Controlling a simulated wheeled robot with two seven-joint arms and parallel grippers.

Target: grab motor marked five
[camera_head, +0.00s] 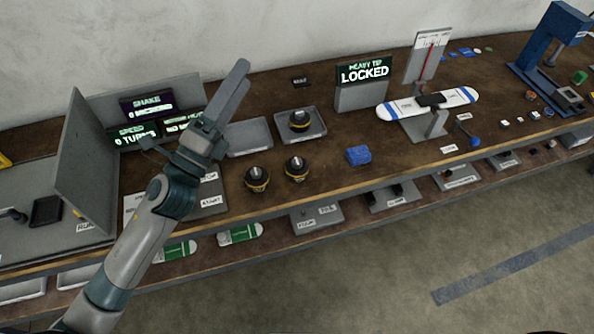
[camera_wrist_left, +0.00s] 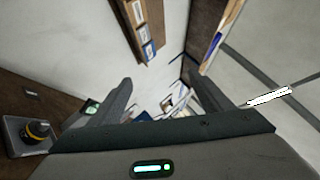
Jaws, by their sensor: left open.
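Three dark motors with yellow rings are on the bench. Two stand side by side on the wood, a left one (camera_head: 257,179) and a right one (camera_head: 296,168). A third motor (camera_head: 300,120) sits in a grey tray (camera_head: 318,136) behind them. I cannot read a number on any of them. My left gripper (camera_head: 242,77) is raised above the bench, left of the motors, fingers pointing up and away. In the left wrist view its fingers (camera_wrist_left: 165,95) are apart with nothing between them. A motor in a tray (camera_wrist_left: 38,130) shows at that view's left edge. My right gripper is not visible.
An empty grey tray (camera_head: 248,138) lies left of the motor's tray. A blue block (camera_head: 359,155) is right of the motors. An upright grey panel (camera_head: 87,162) is at left.

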